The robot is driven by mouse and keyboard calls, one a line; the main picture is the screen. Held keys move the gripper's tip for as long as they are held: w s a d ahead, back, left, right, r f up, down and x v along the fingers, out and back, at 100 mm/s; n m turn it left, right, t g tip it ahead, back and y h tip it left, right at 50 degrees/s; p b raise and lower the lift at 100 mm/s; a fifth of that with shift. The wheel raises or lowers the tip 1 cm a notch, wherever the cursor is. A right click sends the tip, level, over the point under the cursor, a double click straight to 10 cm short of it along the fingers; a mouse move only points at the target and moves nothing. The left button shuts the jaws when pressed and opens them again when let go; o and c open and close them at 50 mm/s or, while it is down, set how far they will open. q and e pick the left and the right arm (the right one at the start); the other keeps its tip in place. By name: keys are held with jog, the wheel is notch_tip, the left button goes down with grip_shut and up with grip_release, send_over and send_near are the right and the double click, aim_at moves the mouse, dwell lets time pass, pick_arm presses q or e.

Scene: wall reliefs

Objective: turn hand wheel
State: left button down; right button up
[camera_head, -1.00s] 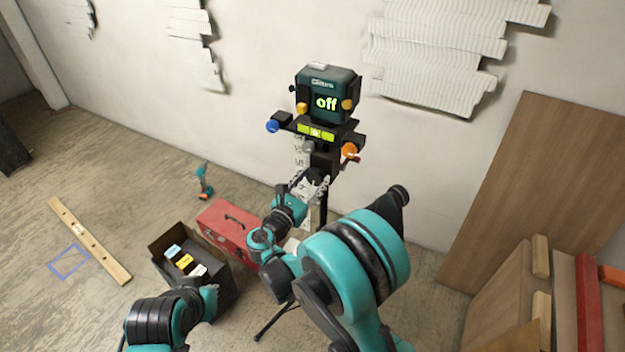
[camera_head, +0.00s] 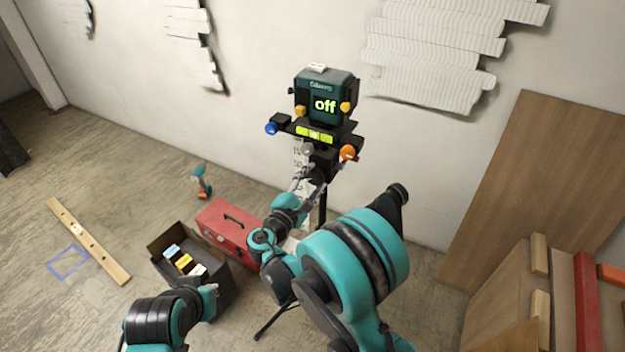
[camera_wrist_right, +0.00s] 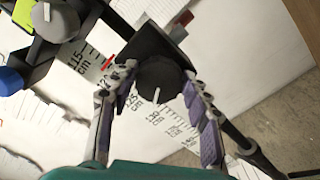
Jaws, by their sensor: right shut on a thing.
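The hand wheel is a dark round knob (camera_wrist_right: 160,78) with a white mark line, seen in the right wrist view below the instrument head. My right gripper (camera_wrist_right: 158,80) has its two fingers on either side of the knob and is shut on it. In the head view the right gripper (camera_head: 307,187) reaches the tripod just under the instrument, and the arm and fingers hide the knob. The teal instrument (camera_head: 325,97) on top shows "off".
A printed centimetre scale (camera_wrist_right: 150,105) lies behind the knob. A blue knob (camera_head: 271,128) and an orange knob (camera_head: 347,153) flank the instrument. A red toolbox (camera_head: 225,232) and a dark open box (camera_head: 160,246) stand left of the tripod. Wooden boards (camera_head: 545,185) lean at right.

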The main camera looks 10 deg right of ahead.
jog(key=m, duration=0.5)
jog(key=shift+f+m, duration=0.15)
jog(key=shift+m, duration=0.15)
jog(key=m, duration=0.5)
jog(key=shift+f, duration=0.15)
jog(key=m, duration=0.5)
jog(key=shift+f+m, duration=0.1)
jog(key=shift+m, duration=0.3)
jog(key=m, duration=0.5)
jog(key=shift+w+a, duration=0.1)
jog(key=shift+a, duration=0.05)
jog(key=shift+m, duration=0.3)
jog(key=o, duration=1.1)
jog(key=shift+o, duration=0.2)
